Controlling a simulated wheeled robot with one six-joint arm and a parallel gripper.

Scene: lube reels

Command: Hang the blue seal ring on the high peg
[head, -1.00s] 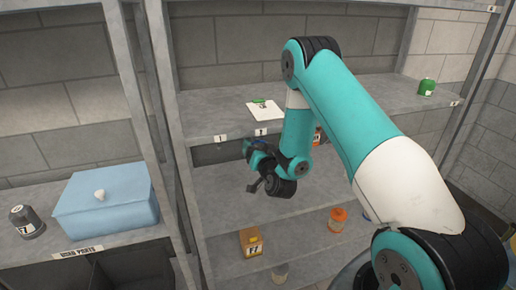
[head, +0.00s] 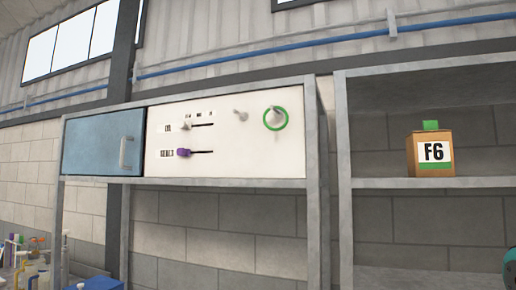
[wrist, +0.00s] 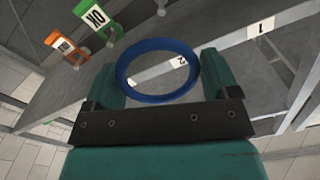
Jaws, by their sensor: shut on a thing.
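The blue seal ring (wrist: 124,72) is in the wrist view, held between the two green fingers of my gripper (wrist: 158,76). My gripper is shut on the ring, which faces the camera as an open loop. In the head view, a bare small peg (head: 240,115) sticks out of the white panel, high up. To its right a green ring (head: 284,123) hangs around another peg or knob (head: 275,114). I cannot tell for sure which is the high peg.
The white panel (head: 225,160) has two sliders, and a blue door (head: 103,145) is at its left. A box marked F6 (head: 432,155) stands on the right shelf. In the wrist view, a grey shelf edge bears tags 1 (wrist: 261,29) and 2 (wrist: 180,61), near green and orange signs.

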